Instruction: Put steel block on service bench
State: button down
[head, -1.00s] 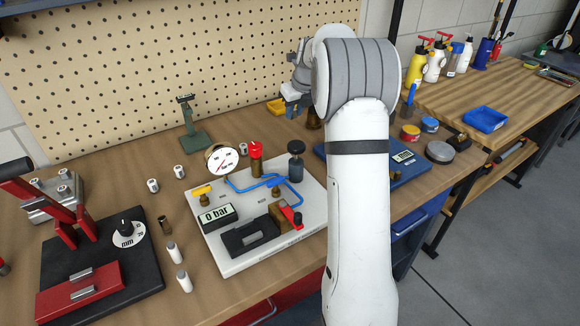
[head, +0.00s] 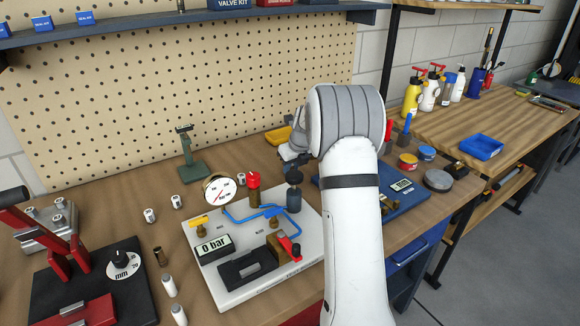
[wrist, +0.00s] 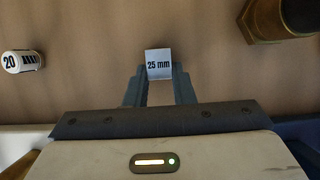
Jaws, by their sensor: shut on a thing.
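My gripper (wrist: 159,80) is shut on a small bright metal block (wrist: 159,64) marked "25 mm" in the wrist view. I take this as the steel block. It sits at the fingertips over a brown surface; I cannot tell if it touches that surface. In the head view my wrist is low near the back of the wooden workbench (head: 110,205), behind the test board, and my arm hides the fingers and block there. A second wooden bench (head: 440,110) stands at the right; I cannot tell which is the service bench.
A blue tray (head: 482,147) stands on the right bench.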

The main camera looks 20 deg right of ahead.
jog(key=c, duration=1.2)
grip_release()
jog(key=shift+c, duration=0.2)
jog(key=v, duration=1.2)
jog(key=shift+p, duration=0.35)
jog(key=shift+r, duration=0.2)
